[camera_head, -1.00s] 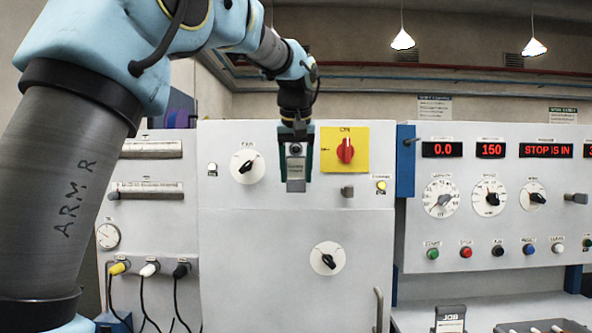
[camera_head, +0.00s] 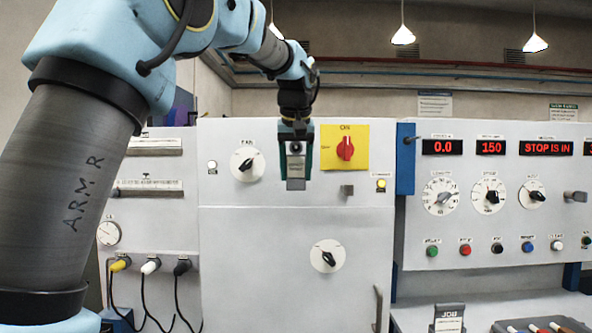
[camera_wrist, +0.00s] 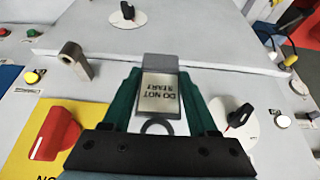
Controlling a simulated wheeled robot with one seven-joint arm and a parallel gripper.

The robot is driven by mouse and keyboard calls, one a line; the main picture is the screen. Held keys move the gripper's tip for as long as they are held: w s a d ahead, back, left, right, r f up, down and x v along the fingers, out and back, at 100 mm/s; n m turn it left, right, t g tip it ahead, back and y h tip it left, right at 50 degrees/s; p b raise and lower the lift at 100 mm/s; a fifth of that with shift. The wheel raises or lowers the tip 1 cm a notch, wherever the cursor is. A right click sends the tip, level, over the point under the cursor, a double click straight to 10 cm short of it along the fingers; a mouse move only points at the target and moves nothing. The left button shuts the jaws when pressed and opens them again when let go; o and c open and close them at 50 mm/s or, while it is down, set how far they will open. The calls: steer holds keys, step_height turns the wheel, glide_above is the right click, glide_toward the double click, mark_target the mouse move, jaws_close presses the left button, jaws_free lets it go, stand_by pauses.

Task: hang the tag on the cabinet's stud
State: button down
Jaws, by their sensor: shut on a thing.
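My gripper (camera_head: 296,160) hangs in front of the white cabinet (camera_head: 270,265), with its two green fingers shut on a small metal tag (camera_head: 296,172). In the wrist view, the tag (camera_wrist: 160,92) reads "DO NOT START" upside down and has a grey end. A dark ring (camera_wrist: 157,127) shows at its end nearer the palm. A short grey stud (camera_head: 347,190) stands out from the cabinet face, below the yellow switch plate and right of the tag, apart from it. In the wrist view, the stud (camera_wrist: 76,62) is left of the gripper.
A red rotary switch (camera_head: 345,149) on a yellow plate is close right of my gripper. A black-and-white fan knob (camera_head: 247,164) is to the left. Another knob (camera_head: 327,256) is lower. A yellow button (camera_head: 381,185) is right of the stud. The cabinet face below the tag is mostly bare.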

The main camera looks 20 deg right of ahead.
steer(key=shift+f, duration=0.2)
steer(key=shift+c, duration=0.5)
jaws_free()
steer(key=s+p+v, duration=0.1)
steer(key=p+v, duration=0.1)
steer(key=v, duration=0.6)
steer(key=shift+s+a+f+p, duration=0.2)
steer(key=shift+a+f+p, duration=0.1)
steer(key=shift+f+p, duration=0.05)
stand_by(0.6)
